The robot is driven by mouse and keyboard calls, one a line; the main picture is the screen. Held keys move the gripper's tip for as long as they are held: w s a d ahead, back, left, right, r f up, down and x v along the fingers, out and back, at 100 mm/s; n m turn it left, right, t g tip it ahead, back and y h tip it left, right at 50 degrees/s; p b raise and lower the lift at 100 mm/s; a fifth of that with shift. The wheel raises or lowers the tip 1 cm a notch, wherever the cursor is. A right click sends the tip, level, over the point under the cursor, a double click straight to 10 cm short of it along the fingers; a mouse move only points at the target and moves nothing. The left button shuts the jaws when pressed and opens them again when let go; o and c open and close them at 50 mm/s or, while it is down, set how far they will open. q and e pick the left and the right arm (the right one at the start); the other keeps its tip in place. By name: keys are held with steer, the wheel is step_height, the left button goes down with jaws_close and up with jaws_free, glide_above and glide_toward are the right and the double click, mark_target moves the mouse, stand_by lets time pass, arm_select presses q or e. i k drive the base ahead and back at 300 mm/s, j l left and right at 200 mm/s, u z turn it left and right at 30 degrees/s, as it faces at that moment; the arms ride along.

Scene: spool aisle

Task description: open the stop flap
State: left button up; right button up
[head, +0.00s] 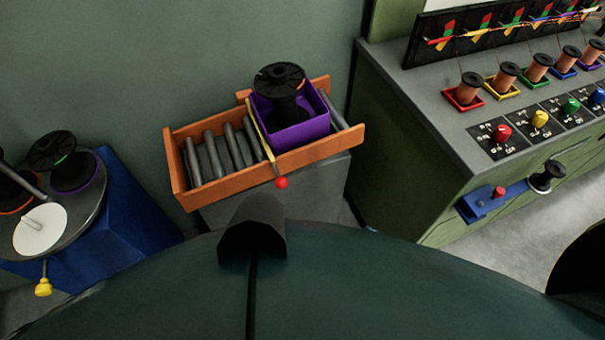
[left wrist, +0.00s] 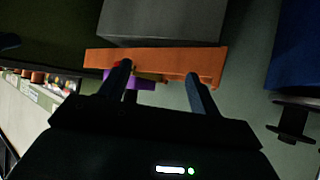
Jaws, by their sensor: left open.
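The stop flap (head: 259,130) is a thin yellow bar across the orange roller tray (head: 225,170), with a red knob (head: 281,182) at its near end. A purple box (head: 295,133) holding a black spool (head: 281,80) sits just right of the flap, on the tray's right half. In the left wrist view, my left gripper (left wrist: 160,84) is open and empty. The orange tray (left wrist: 170,62) shows beyond its fingers, with bits of the purple box and yellow flap between them. A little red shows by the left finger. My right gripper is not in view.
Bare grey rollers (head: 212,153) lie left of the flap. A blue stand (head: 130,215) with a turntable and spools is at the left. A green bench (head: 410,130) with copper spools and coloured knobs is at the right.

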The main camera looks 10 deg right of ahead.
mark_target(281, 183)
steer(key=l+u, duration=0.2)
steer(key=l, duration=0.35)
steer(key=k+l+u, duration=0.2)
steer(key=l, duration=0.3)
steer(key=l+u, duration=0.15)
steer(key=l, duration=0.4)
